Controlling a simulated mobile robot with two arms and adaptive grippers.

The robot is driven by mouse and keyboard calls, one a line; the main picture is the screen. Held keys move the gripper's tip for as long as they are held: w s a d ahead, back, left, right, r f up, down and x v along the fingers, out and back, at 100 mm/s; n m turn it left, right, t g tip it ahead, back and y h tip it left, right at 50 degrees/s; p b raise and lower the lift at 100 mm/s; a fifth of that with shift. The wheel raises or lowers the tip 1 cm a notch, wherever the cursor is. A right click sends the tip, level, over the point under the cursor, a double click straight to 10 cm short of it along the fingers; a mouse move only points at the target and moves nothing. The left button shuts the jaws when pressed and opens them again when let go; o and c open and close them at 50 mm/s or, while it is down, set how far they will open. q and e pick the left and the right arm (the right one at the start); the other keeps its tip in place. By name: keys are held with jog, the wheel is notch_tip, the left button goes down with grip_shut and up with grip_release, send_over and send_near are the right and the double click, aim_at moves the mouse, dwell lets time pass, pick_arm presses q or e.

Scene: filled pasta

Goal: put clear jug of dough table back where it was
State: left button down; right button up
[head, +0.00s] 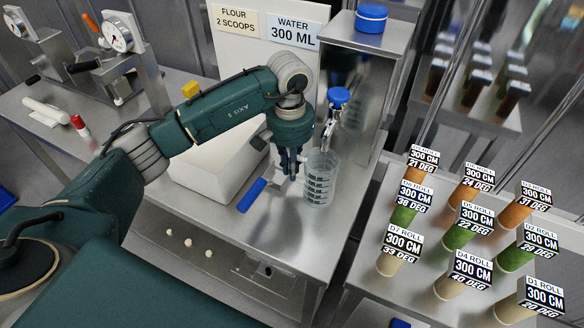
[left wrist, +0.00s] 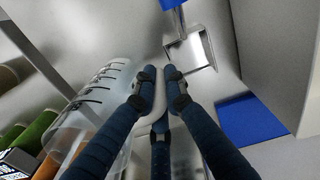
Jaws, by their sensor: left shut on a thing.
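The clear jug (head: 319,180) with dark level marks is upright at the right part of the steel dough table (head: 285,238), below the water tap. I cannot tell whether its base touches the table top. My left gripper (head: 291,172) points down on the jug's left side, shut on its handle. In the left wrist view the fingertips (left wrist: 160,76) close around the pale handle, and the clear jug wall (left wrist: 97,98) with its marks is to their left. My right gripper is not in view.
A blue-handled tool (head: 251,195) lies left of the jug. A tap with a blue knob (head: 338,97) and a steel cabinet (head: 372,40) stand behind. A white bin (head: 215,172) is to the left. Several labelled rolls (head: 462,228) stand on the right table.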

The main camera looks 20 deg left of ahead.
pick_arm(q)
jog(key=c, duration=1.9)
grip_release()
jog(key=shift+o, duration=0.5)
jog(key=shift+d, duration=0.15)
jog(key=shift+s+r, duration=0.1)
jog(key=shift+r, duration=0.2)
notch_tip(320, 180, up, 11)
jog(key=b, duration=0.3)
jog(key=shift+f, duration=0.2)
jog(key=shift+r, duration=0.55)
jog(key=shift+r, duration=0.1)
